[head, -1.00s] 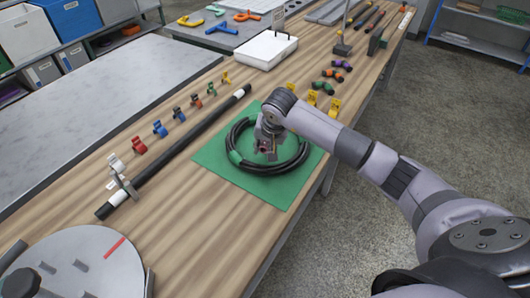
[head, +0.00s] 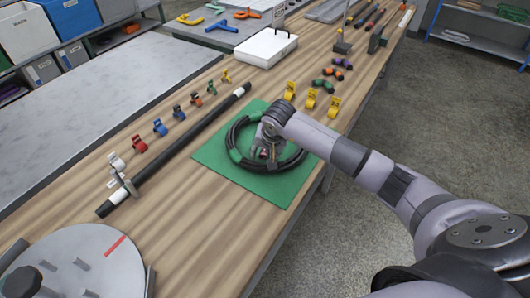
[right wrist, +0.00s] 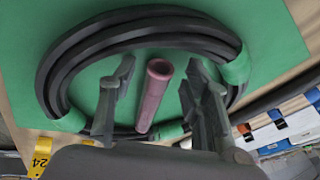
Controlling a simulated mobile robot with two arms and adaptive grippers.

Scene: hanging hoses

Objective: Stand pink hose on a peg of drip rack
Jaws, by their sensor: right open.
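The pink hose (right wrist: 155,92) is a short dull-pink tube in the right wrist view, with its open end toward the camera. It is inside the ring of a coiled black hose (right wrist: 62,72) on a green mat (head: 283,192). My right gripper (head: 268,160) is open over the middle of the coil, and its fingers are on either side of the pink hose in the wrist view. Whether they touch it I cannot tell. In the head view the gripper mostly hides the pink hose. I cannot identify a drip rack with certainty. My left gripper is not in view.
A black rod (head: 180,148) lies left of the mat, beside a row of coloured clips (head: 160,127). Yellow tags (head: 311,98) stand behind the mat. A round grey disc (head: 85,265) is at lower left. A white case (head: 267,47) is farther back. Bare wood lies in front of the mat.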

